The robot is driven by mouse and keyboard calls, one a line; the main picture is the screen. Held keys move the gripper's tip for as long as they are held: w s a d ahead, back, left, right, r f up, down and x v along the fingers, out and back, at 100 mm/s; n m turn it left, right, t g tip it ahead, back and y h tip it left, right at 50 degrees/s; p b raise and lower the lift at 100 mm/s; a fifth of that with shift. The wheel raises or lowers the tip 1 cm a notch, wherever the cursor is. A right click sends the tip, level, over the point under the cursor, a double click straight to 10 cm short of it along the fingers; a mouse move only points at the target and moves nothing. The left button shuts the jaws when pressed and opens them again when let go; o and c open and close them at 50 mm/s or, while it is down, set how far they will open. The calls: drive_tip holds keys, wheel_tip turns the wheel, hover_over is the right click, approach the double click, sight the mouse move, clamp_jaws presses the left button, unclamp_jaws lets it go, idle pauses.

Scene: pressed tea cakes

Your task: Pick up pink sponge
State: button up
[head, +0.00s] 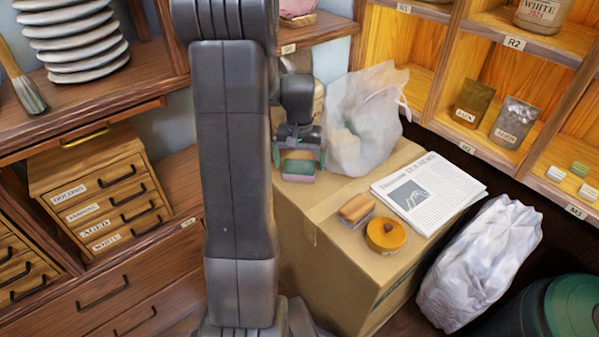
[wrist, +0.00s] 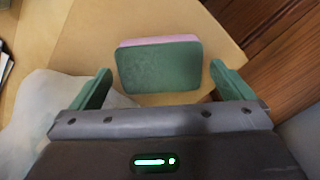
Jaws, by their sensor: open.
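The pink sponge (head: 298,177) lies on the cardboard box, near its back left edge, with a green scouring layer on top. In the wrist view the sponge (wrist: 159,67) shows mostly its green face, with a pink strip along the far edge. My gripper (head: 299,163) is open over it. In the wrist view the green fingertips (wrist: 160,72) are to the left and right of the sponge, with a gap on each side. I cannot tell how far the fingertips have come down beside it.
A translucent plastic bag (head: 362,122) stands close to the right of my gripper. The cardboard box (head: 330,222) also bears a newspaper (head: 428,192), a wooden brush (head: 356,209) and a round orange container (head: 385,235). Wooden shelves (head: 480,95) rise behind at right.

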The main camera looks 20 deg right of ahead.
sight(300, 166)
wheel_tip(300, 166, down, 2)
drive_tip(key=shift+s+f, duration=0.1)
drive_tip(key=c, duration=1)
drive_tip(key=shift+o, duration=0.2)
wheel_tip(300, 166, up, 10)
drive_tip(key=shift+r+p, duration=0.1)
drive_tip(key=shift+p, duration=1.05)
